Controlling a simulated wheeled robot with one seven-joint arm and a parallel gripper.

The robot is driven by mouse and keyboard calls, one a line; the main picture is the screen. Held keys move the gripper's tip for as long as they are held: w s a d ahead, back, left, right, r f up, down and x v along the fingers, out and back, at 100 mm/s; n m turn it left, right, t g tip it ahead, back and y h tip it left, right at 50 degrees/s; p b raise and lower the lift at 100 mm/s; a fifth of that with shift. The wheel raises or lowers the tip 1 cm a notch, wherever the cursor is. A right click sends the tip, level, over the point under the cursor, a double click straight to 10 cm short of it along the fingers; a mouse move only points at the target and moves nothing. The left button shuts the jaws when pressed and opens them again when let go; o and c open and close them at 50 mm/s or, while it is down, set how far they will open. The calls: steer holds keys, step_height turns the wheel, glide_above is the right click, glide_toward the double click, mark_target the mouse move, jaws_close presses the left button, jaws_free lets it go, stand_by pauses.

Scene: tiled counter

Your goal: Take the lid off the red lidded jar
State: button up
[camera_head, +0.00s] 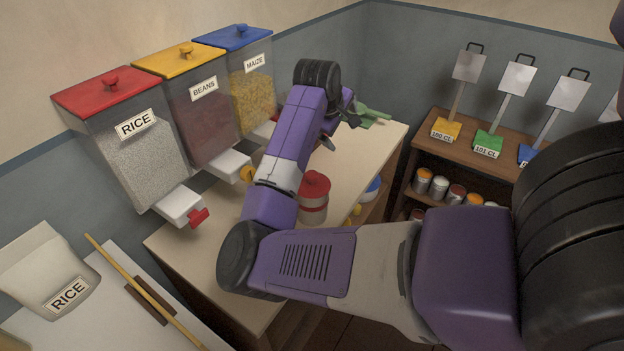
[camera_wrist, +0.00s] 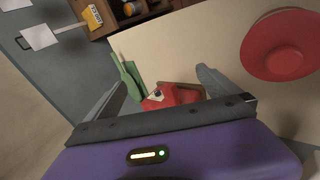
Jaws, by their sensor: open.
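The red lidded jar (camera_head: 312,214) stands upright on the counter, beside my forearm. It has a pale body with a red band, and its knobbed red lid (camera_head: 316,185) sits on top. The wrist view shows a round red shape (camera_wrist: 280,50) at the right edge, which looks like this lid from above. My gripper (camera_head: 342,124) is farther back over the counter, away from the jar. In the wrist view my gripper (camera_wrist: 163,84) is open, with its fingers spread and nothing held. The jar's lower left side is close to my arm in the head view.
A red object with an eye-like mark (camera_wrist: 172,97) and a green item (camera_wrist: 128,76) lie beyond my fingers. Rice (camera_head: 140,150), beans (camera_head: 200,125) and maize (camera_head: 250,95) dispensers line the wall. Shelves (camera_head: 480,150) stand at right. Bare counter (camera_head: 370,150) lies right of my gripper.

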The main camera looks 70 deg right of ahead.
steer(key=w+a+n+t+y, duration=0.1)
steer(key=w+a+n+y, duration=0.1)
steer(key=w+a+y, duration=0.4)
steer(key=n+y, duration=0.1)
steer(key=n, duration=0.1)
glide_above(314, 174)
steer(key=shift+w+d+f+p, duration=0.25)
steer(key=shift+w+f+p, duration=0.1)
steer(key=shift+f, duration=0.3)
steer(key=shift+a+f+y, duration=0.15)
steer(key=shift+f+y, duration=0.1)
steer(key=shift+y, duration=0.05)
steer(key=f, duration=0.2)
steer(key=f+p, duration=0.1)
steer(key=f, duration=0.4)
steer(key=shift+s+a+f, duration=0.1)
steer(key=shift+s, duration=0.2)
steer(key=c, duration=1.1)
steer(key=shift+o, duration=0.2)
